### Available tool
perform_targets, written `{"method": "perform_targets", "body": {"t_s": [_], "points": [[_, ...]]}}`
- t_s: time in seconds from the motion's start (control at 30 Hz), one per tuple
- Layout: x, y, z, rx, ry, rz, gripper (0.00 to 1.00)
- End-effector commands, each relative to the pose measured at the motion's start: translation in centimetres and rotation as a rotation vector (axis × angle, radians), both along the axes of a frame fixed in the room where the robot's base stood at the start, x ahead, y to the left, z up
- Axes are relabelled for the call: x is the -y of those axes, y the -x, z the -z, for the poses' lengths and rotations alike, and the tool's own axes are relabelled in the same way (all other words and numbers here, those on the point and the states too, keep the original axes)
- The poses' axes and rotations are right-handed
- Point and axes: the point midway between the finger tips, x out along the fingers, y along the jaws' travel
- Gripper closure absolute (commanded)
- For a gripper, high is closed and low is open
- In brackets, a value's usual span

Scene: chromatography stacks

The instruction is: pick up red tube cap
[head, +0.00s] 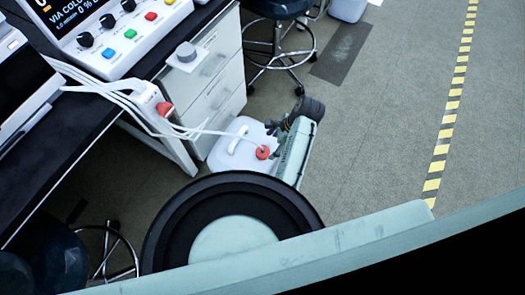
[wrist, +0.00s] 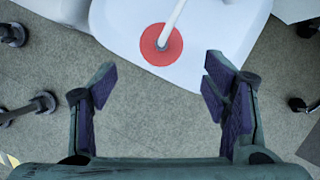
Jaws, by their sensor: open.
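The red tube cap (head: 262,152) is a round red disc with a white tube running into its middle. It sits on a white container (head: 228,150) on the floor beside the drawers. In the wrist view the cap (wrist: 154,54) is at top centre, on the white container (wrist: 120,22). My gripper (wrist: 158,82) is open and empty, with a purple-padded finger on each side. The cap shows beyond the fingertips, roughly midway between them, not touching either. In the head view my gripper (head: 275,132) is beside the container, its fingers small and partly unclear.
A white drawer unit (head: 215,82) and a black bench (head: 75,135) with instruments stand at left. White tubes (head: 185,128) run from the bench to the container. Another red piece (head: 165,108) is at the bench edge. A wheeled stool (head: 282,45) stands behind. Floor at right is clear.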

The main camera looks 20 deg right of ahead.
Motion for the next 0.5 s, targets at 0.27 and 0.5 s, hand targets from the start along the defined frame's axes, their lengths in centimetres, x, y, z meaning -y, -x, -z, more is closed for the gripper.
{"method": "perform_targets", "body": {"t_s": [0.27, 0.5], "points": [[-1.0, -0.3, 2.1, -0.001, 0.001, -0.001, 0.31], [-2.6, -0.9, 5.2, 0.000, 0.002, -0.001, 0.31]]}}
